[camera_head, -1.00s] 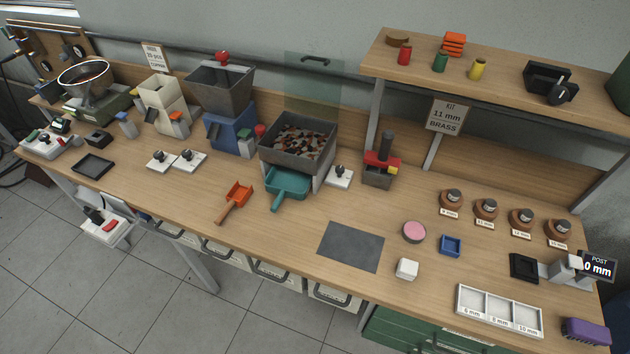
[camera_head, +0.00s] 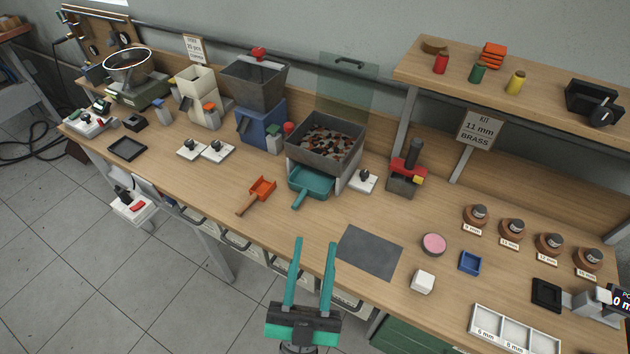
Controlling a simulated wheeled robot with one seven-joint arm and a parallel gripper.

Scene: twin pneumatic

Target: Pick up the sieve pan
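The sieve pan seems to be the teal pan (camera_head: 312,181) with a short handle pointing to the front left. It sits at the front of a grey box (camera_head: 326,147) filled with brown and grey bits, partly under it. My gripper (camera_head: 314,241) has two long teal fingers, parallel and well apart, with nothing between them. It appears in front of the bench's front edge, below the pan in the picture and clear of it.
An orange scoop (camera_head: 262,190) lies left of the pan. A white block with a black knob (camera_head: 362,181) is close on its right. A dark grey mat (camera_head: 369,252) lies to the front right. Bare bench top lies between pan and front edge.

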